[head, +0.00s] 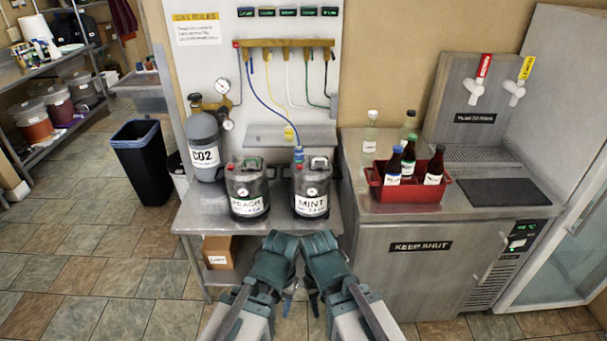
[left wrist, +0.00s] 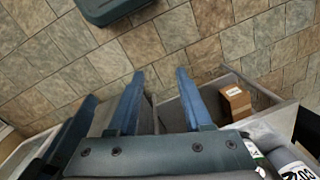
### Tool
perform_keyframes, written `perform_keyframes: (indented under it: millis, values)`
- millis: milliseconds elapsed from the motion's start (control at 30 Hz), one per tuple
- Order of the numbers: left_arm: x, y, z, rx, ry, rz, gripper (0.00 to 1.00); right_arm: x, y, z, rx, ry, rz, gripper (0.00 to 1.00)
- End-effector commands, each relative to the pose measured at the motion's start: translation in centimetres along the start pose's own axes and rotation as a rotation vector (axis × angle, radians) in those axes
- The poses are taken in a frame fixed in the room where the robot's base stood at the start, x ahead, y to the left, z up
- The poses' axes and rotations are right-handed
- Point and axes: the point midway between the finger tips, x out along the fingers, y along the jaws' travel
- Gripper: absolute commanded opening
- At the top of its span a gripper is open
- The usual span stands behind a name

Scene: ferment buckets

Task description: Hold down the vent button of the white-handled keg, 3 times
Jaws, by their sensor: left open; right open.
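Two dark kegs stand side by side on the metal table: the peach-labelled keg (head: 247,190) and the mint-labelled keg (head: 311,188). Each has a gauge on its front. The mint keg's handle looks pale, but handle colours and vent buttons are too small to tell surely. A blue fitting with a blue hose tops the mint keg. My left gripper (head: 288,300) and right gripper (head: 314,302) are close together in front of the table, apart from both kegs. Both are open and empty. The left wrist view shows the left gripper's spread fingers (left wrist: 160,75) over floor and table edge.
A CO2 cylinder (head: 203,145) stands left of the kegs. A red crate (head: 408,188) with bottles sits on the steel counter (head: 480,213) to the right. A cardboard box (head: 218,252) is on the lower shelf. A dark bin (head: 145,160) stands left.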

Motion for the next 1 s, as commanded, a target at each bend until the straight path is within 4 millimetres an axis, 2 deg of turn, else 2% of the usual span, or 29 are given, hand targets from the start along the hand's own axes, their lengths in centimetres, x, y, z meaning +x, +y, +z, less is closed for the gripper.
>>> perform_keyframes:
  millis: [67, 300, 333, 1000]
  values:
    - [0.00, 0.00, 0.00, 0.000, 0.000, 0.000, 0.46, 0.00, 0.00, 0.00, 0.000, 0.000, 0.000, 0.50]
    - [0.00, 0.00, 0.00, 0.000, 0.000, 0.000, 0.03, 0.00, 0.00, 0.00, 0.000, 0.000, 0.000, 0.50]
    - [0.00, 0.00, 0.00, 0.000, 0.000, 0.000, 0.00, 0.00, 0.00, 0.00, 0.000, 0.000, 0.000, 0.50]
    - [0.00, 0.00, 0.00, 0.000, 0.000, 0.000, 0.00, 0.00, 0.00, 0.00, 0.000, 0.000, 0.000, 0.50]
